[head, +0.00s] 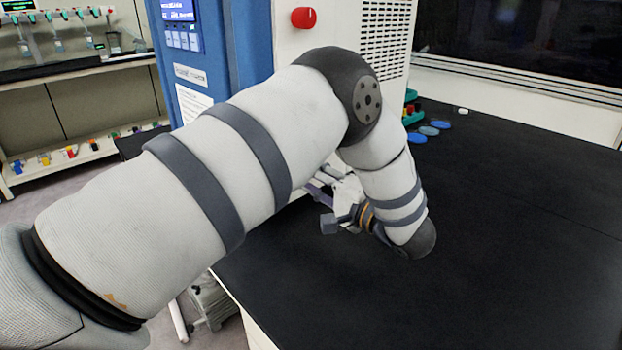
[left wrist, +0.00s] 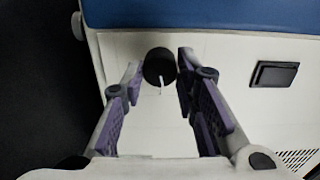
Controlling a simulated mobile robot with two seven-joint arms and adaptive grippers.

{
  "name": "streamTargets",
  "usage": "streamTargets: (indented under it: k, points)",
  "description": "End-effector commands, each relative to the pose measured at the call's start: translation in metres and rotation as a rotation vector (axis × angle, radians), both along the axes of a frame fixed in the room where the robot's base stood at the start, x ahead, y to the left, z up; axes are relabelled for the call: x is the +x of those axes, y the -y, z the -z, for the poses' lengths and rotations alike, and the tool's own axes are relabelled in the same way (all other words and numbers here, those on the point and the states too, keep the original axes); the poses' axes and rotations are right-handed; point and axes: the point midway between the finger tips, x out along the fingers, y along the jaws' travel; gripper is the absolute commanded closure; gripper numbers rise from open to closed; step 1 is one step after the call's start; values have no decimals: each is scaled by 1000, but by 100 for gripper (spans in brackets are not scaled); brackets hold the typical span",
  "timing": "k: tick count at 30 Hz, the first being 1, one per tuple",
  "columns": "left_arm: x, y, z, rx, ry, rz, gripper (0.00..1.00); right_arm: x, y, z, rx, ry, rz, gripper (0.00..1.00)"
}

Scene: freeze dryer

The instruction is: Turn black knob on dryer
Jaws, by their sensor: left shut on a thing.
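The black knob (left wrist: 160,65) is on the white lower panel of the dryer (left wrist: 160,130), just below its blue part, with a thin white pointer line on it. My left gripper (left wrist: 161,68) reaches to the knob with one finger on each side and is shut on it. In the head view the left gripper (head: 325,188) is partly seen low at the dryer's front, mostly behind my own arm. The knob is hidden there. My right gripper is in neither view.
A black rocker switch (left wrist: 274,74) sits right of the knob. A red knob (head: 303,17) is higher on the dryer's front. The black bench top (head: 500,250) is mostly clear, with blue discs (head: 428,130) and small items near the dryer.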

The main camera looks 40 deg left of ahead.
Motion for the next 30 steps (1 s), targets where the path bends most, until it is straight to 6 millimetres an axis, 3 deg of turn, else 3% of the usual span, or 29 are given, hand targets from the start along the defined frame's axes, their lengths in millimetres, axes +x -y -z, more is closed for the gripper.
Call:
streamTargets:
  k: [10, 27, 28, 30]
  points:
    - [-1, 0, 1, 10, -143, -1, 100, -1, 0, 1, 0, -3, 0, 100]
    - [-1, 0, 1, 13, -172, -1, 100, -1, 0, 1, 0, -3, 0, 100]
    - [-1, 0, 1, 13, -172, -1, 70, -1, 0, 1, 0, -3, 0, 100]
    - [0, 0, 1, 13, -172, 0, 54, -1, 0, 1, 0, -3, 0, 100]
